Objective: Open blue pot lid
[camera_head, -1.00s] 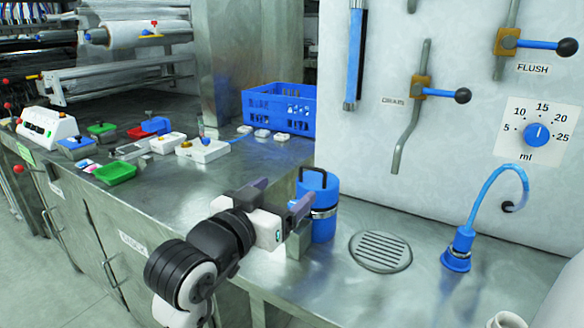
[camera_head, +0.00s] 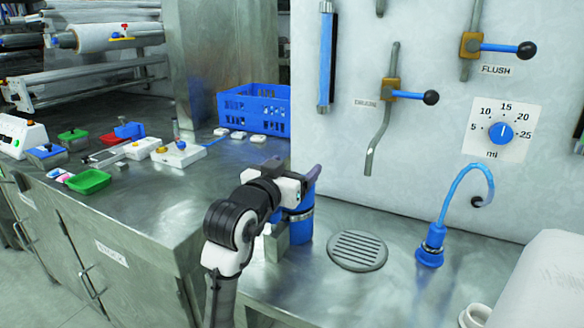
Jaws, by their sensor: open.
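The blue pot (camera_head: 300,226) stands upright on the steel counter, left of the round drain grate, with a metal clamp band around it. Its lid and black handle are mostly hidden behind my gripper (camera_head: 312,180). My gripper is at the height of the pot's top, over or just in front of the lid, with its purple-grey fingers pointing right. The jaws are open; I cannot tell whether they touch the lid or its handle.
The drain grate (camera_head: 357,250) and a blue curved spout (camera_head: 433,245) are right of the pot. A blue crate (camera_head: 254,108) and small coloured trays, such as a green one (camera_head: 88,181), are on the left counter. A white container (camera_head: 545,285) is at front right.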

